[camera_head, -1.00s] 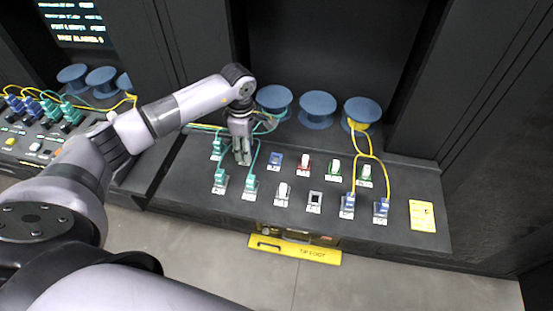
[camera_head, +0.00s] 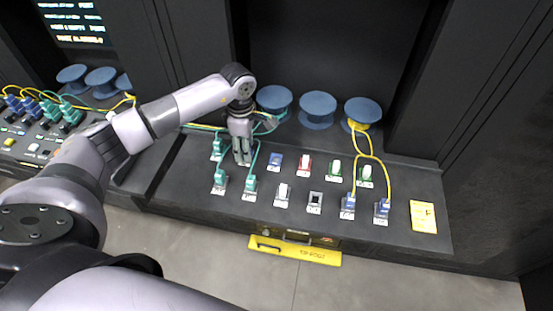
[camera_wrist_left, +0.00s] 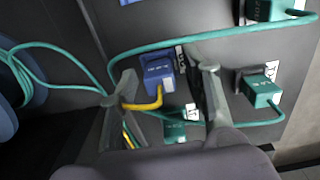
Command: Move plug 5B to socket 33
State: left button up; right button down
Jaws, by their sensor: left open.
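My left gripper (camera_head: 242,158) is over the left part of the sloped dark panel (camera_head: 180,185), pointing down. In the left wrist view its two fingers are apart, one on each side of a blue plug (camera_wrist_left: 158,76) with a yellow cable. I cannot tell whether they touch it. In the head view the gripper hides this plug. Teal plugs (camera_head: 220,180) with teal cables sit around the gripper. A grey, open-looking socket (camera_head: 315,202) is in the front row. Labels are too small to read, so I cannot pick out 5B or 33. My right gripper is not in view.
Two blue plugs (camera_head: 348,204) with yellow cables stand to the right. Red (camera_head: 304,165), green (camera_head: 334,170) and white (camera_head: 282,193) pieces fill other positions. Blue spools (camera_head: 316,110) stand behind. A teal cable (camera_wrist_left: 190,42) loops close past the fingers.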

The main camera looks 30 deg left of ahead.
pick_arm(q)
jog(key=shift+c, duration=0.5)
grip_shut()
jog(key=shift+r, duration=0.2)
dwell(0.5)
jog(key=shift+r+p, duration=1.65)
jog(key=shift+r, duration=1.2)
jog(key=shift+a, duration=0.1)
